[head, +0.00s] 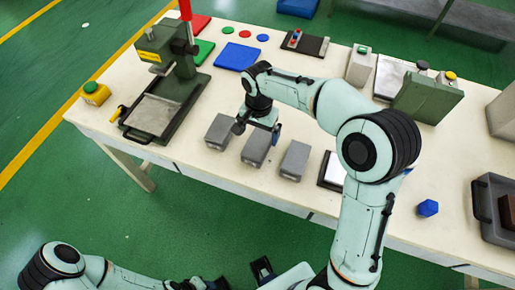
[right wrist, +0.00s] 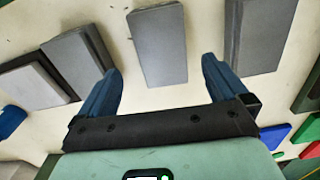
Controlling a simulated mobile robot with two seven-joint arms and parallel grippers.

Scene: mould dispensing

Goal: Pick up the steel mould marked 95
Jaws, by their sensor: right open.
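Three grey steel moulds lie in a row on the bench: a left one (head: 218,131), a middle one (head: 254,151) and a right one (head: 294,160). No marking is legible, so I cannot tell which is 95. My right gripper (head: 257,130) is open and empty above the middle mould. In the right wrist view, the middle mould (right wrist: 157,45) shows beyond and between the blue fingertips of my right gripper (right wrist: 163,75). The left mould (right wrist: 258,35) is to the right there, the right mould (right wrist: 78,60) to the left. My left gripper is only partly visible at the bottom edge.
A green press (head: 165,85) stands at the left, with a yellow-green button box (head: 95,93) beside it. Coloured mats, including a blue one (head: 237,56), lie behind. A white-topped block (head: 334,170), a blue hexagonal piece (head: 428,208) and a grey bin (head: 480,205) are to the right.

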